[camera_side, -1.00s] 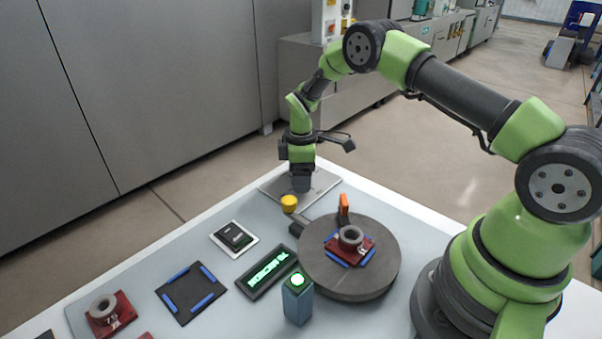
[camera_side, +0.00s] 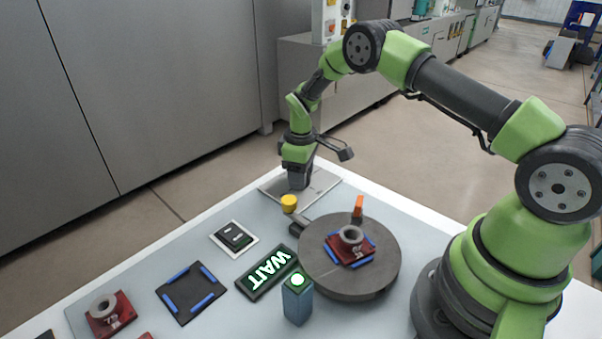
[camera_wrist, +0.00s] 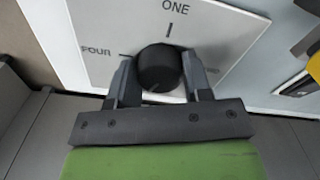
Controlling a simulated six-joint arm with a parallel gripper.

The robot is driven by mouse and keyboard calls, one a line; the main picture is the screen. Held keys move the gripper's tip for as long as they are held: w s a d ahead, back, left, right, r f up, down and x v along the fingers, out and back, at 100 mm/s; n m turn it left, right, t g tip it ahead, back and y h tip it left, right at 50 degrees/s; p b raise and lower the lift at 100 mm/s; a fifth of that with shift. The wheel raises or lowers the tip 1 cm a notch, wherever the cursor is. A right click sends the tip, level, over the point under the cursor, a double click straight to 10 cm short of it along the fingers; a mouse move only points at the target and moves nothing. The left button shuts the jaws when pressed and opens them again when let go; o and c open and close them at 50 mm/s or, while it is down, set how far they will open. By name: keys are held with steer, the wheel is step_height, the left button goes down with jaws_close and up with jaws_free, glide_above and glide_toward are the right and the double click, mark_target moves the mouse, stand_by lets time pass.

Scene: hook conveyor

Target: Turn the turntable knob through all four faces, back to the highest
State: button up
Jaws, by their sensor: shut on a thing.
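The black round knob (camera_wrist: 158,66) sits on a grey plate (camera_wrist: 90,22) that carries the labels ONE and FOUR and a partly hidden one at right. My gripper (camera_wrist: 157,82) is shut on the knob, with one finger on each side. In the side view my gripper (camera_side: 299,180) is over the plate (camera_side: 322,188), and the knob is hidden there. The round grey turntable (camera_side: 318,278) carries a red part with a grey ring (camera_side: 351,240), held among blue brackets. An orange tab (camera_side: 357,207) stands at its back edge. The display (camera_side: 268,272) reads WAIT.
A post with a lit green button (camera_side: 298,281) stands in front of the turntable. A yellow button (camera_side: 289,202) is near the plate. A switch panel (camera_side: 234,237), a dark pad with blue brackets (camera_side: 190,293) and another red part (camera_side: 109,315) lie to the left.

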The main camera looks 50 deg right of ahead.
steer(key=m, duration=1.3)
steer(key=shift+m, duration=0.4)
stand_by(0.3)
steer(key=o, duration=0.9)
step_height(320, 180, up, 10)
stand_by(1.5)
